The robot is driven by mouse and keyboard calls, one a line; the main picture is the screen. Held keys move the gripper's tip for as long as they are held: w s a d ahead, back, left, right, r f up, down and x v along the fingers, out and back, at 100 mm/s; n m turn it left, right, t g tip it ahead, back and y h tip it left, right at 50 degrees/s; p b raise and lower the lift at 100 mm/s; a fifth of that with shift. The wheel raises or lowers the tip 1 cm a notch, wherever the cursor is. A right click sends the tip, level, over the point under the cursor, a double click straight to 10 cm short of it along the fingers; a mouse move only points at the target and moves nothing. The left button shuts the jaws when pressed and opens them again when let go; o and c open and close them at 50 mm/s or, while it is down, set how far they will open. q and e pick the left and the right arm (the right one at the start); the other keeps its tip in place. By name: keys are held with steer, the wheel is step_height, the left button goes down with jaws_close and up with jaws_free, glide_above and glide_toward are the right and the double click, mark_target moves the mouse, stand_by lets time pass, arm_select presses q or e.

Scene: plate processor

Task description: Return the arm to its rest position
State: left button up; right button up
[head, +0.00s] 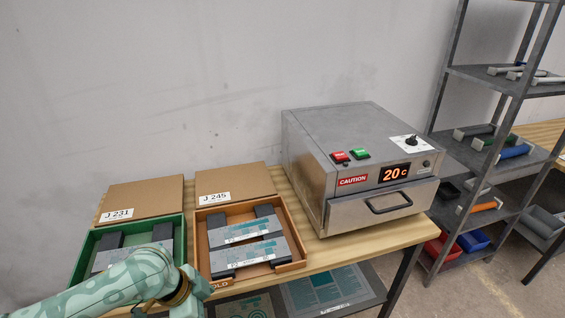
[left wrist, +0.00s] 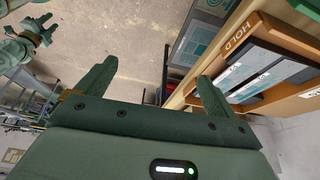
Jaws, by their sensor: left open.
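My left arm (head: 130,280) comes in from the lower left of the head view, in front of the green tray; its gripper is out of that view. In the left wrist view my left gripper (left wrist: 155,78) is open, its two fingers wide apart with nothing between them. The orange tray marked HOLD (left wrist: 240,38) lies beyond the right finger. Another green gripper, my right one (left wrist: 46,28), shows small at the upper left of that view; its jaw opening is unclear.
The wooden table (head: 355,243) bears the green tray (head: 84,260), the orange tray (head: 292,262), both holding plates, and a steel processor (head: 310,165) with its drawer shut, reading 20 C. A metal shelf rack (head: 492,115) stands right. Floor lies below my left gripper.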

arm_select(q)
steer(key=w+a+f+n+t+b, duration=0.1)
steer(key=w+a+f+n, duration=0.2)
steer(key=f, duration=0.5)
steer(key=s+a+f+n+t+y+b, duration=0.1)
steer(key=s+a+f+n, duration=0.15)
steer(key=f, duration=0.65)
steer(key=s+a+f+n+t+y+b, duration=0.1)
steer(key=a+f+n+b, duration=0.15)
steer(key=f, duration=0.75)
steer(key=s+a+f+n+g+y, duration=0.1)
steer(key=s+a+f+n+y, duration=0.15)
steer(key=s+f, duration=1.1)
steer(key=s+f+g+b, duration=0.1)
steer(key=s+f, duration=0.1)
steer(key=s, duration=0.9)
steer(key=s+f+g+b, duration=0.1)
steer(key=s+f, duration=0.1)
steer(key=s, duration=0.8)
steer(key=shift+s+f+g, duration=0.3)
steer(key=shift+s+f, duration=0.05)
steer(key=shift+f, duration=0.05)
steer(key=shift+d, duration=0.1)
